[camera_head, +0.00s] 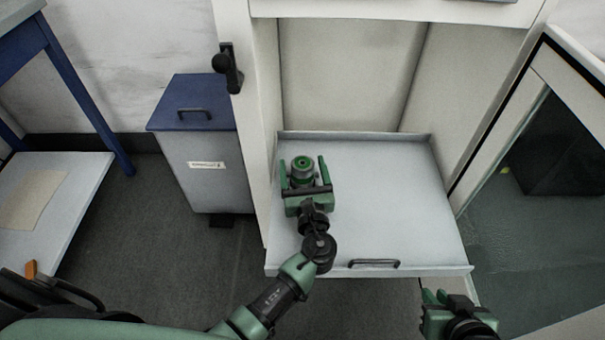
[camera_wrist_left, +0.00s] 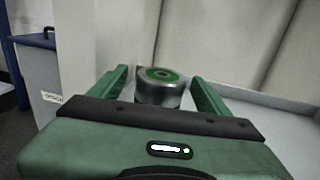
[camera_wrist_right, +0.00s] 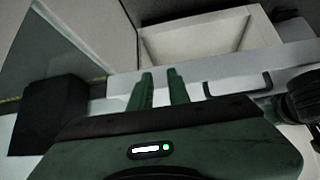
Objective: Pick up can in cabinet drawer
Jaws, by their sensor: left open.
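A silver can with a green top (camera_head: 302,170) stands upright in the pulled-out white cabinet drawer (camera_head: 390,210), toward its left side. My left gripper (camera_head: 304,172) is open, with one finger on each side of the can. In the left wrist view the can (camera_wrist_left: 158,86) stands between the two green fingers, with gaps on both sides, and its lower part is hidden by the gripper body. My right gripper (camera_head: 440,296) is outside the drawer, near its front right corner. In the right wrist view its fingers (camera_wrist_right: 160,85) are close together with a narrow gap and nothing between them.
The drawer has low walls and a dark front handle (camera_head: 374,263). A grey bin with a blue lid (camera_head: 190,102) stands left of the cabinet. A blue-legged table (camera_head: 75,85) is at far left. A dark-framed glass panel (camera_head: 510,150) is at right. The drawer's right half is clear.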

